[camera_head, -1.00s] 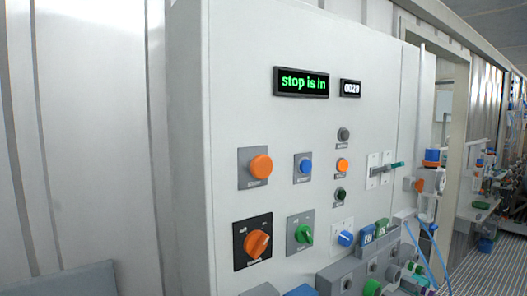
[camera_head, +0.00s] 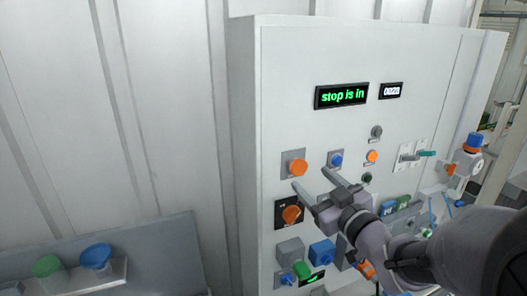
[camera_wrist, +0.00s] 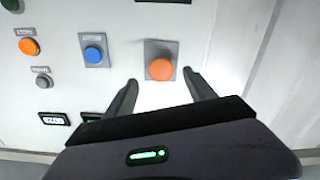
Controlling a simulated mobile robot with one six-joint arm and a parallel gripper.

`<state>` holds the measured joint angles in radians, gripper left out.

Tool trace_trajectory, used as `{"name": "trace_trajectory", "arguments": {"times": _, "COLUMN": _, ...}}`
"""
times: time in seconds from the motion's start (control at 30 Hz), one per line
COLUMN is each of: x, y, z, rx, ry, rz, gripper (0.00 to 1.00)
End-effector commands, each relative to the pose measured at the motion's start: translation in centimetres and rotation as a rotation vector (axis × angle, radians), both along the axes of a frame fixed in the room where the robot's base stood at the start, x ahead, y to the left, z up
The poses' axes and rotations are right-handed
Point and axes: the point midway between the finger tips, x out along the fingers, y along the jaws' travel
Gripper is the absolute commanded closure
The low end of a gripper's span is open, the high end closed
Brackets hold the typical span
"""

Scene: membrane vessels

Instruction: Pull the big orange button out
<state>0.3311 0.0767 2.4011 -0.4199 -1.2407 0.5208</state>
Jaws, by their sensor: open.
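The big orange button (camera_head: 298,167) is a round mushroom cap on a grey square plate, on the light panel below the green-lit display (camera_head: 341,95) reading "stop is in". In the wrist view the orange button (camera_wrist: 160,69) shows between and just beyond the two fingertips, with its plate unobstructed. My gripper (camera_head: 310,178) is open and empty, its fingers pointing at the panel just below the button in the head view. In the wrist view, my gripper (camera_wrist: 160,80) has one finger at each side of the button. I cannot tell whether either touches the panel.
A blue button (camera_head: 336,159) sits close to the right. An orange rotary knob (camera_head: 291,214) is below. A smaller orange button (camera_head: 372,156) and a green-handled lever (camera_head: 426,154) are farther right. Green and blue funnels (camera_head: 96,256) stand at lower left.

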Motion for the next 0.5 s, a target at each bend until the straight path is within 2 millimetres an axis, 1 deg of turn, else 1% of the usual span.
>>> {"name": "trace_trajectory", "arguments": {"times": 0.03, "x": 1.3, "y": 0.6, "z": 0.0, "rx": 0.002, "ry": 0.002, "rz": 0.005, "gripper": 0.36}}
{"name": "trace_trajectory", "arguments": {"times": 0.1, "x": 2.9, "y": 1.1, "z": 0.1, "rx": 0.001, "ry": 0.001, "rz": 0.003, "gripper": 0.36}}
{"name": "trace_trajectory", "arguments": {"times": 0.2, "x": 4.6, "y": 1.6, "z": 0.1, "rx": -0.001, "ry": 0.0, "rz": 0.002, "gripper": 0.36}}
{"name": "trace_trajectory", "arguments": {"times": 0.33, "x": 6.0, "y": 2.0, "z": 0.1, "rx": 0.0, "ry": 0.0, "rz": 0.0, "gripper": 0.36}}
{"name": "trace_trajectory", "arguments": {"times": 0.5, "x": 6.5, "y": 2.2, "z": 0.0, "rx": -0.001, "ry": -0.001, "rz": 0.0, "gripper": 0.36}}
